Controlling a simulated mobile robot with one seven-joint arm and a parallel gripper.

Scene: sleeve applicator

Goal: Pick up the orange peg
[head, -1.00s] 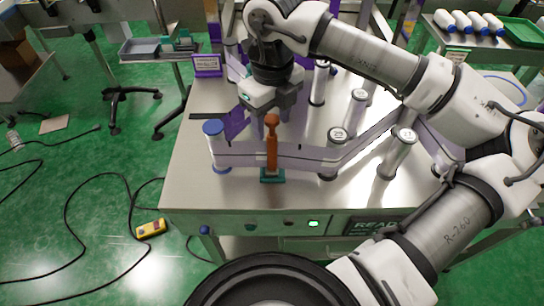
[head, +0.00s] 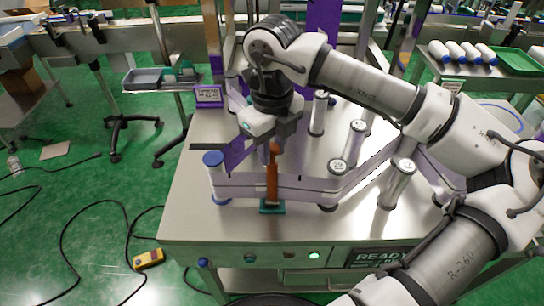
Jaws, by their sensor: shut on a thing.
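The orange peg (head: 272,183) stands nearly upright in a small teal base (head: 272,207) at the near edge of the steel table (head: 300,225). Its lower end is at the base; whether it is still seated inside cannot be told. My gripper (head: 273,143) reaches down from above and is shut on the peg's upper end. The fingertips are small here and partly hidden by the gripper body.
A pale purple web (head: 235,187) runs behind the peg, around a blue-capped roller (head: 214,180) at left and several grey rollers at right. A small display (head: 209,95) stands at the back left. A green lamp (head: 314,255) glows on the front panel.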

